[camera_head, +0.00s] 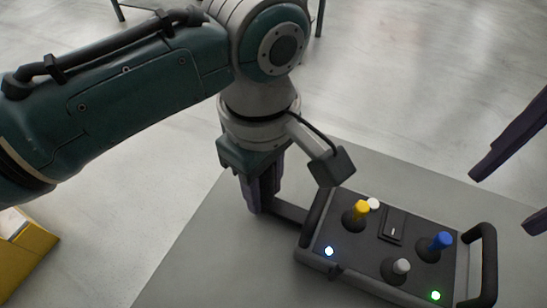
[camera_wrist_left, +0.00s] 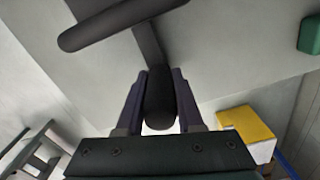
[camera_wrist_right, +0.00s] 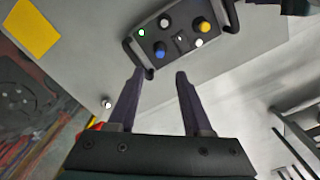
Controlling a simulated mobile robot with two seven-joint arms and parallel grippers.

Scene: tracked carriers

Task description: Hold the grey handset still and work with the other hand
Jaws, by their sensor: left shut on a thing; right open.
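The grey handset (camera_head: 362,256) lies on a grey table top. It has a yellow stick (camera_head: 361,210), a blue stick (camera_head: 440,241), a grey-white stick (camera_head: 401,267), a white knob (camera_head: 373,204) and a small switch panel (camera_head: 393,226). A pale light and a green light glow along its near edge. My left gripper (camera_head: 263,200) is shut on a dark grip (camera_wrist_left: 160,100) at the end of a bar from the handset's left side. My right gripper (camera_wrist_right: 160,74) is open and empty, to the right of the handset; the handset shows beyond its fingertips in the right wrist view (camera_wrist_right: 176,58).
The table (camera_head: 190,275) is bare to the left of the handset. Black loop handles (camera_head: 488,265) stand at the handset's two ends. A yellow box (camera_head: 28,250) is on the floor at lower left. My left arm spans the upper left.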

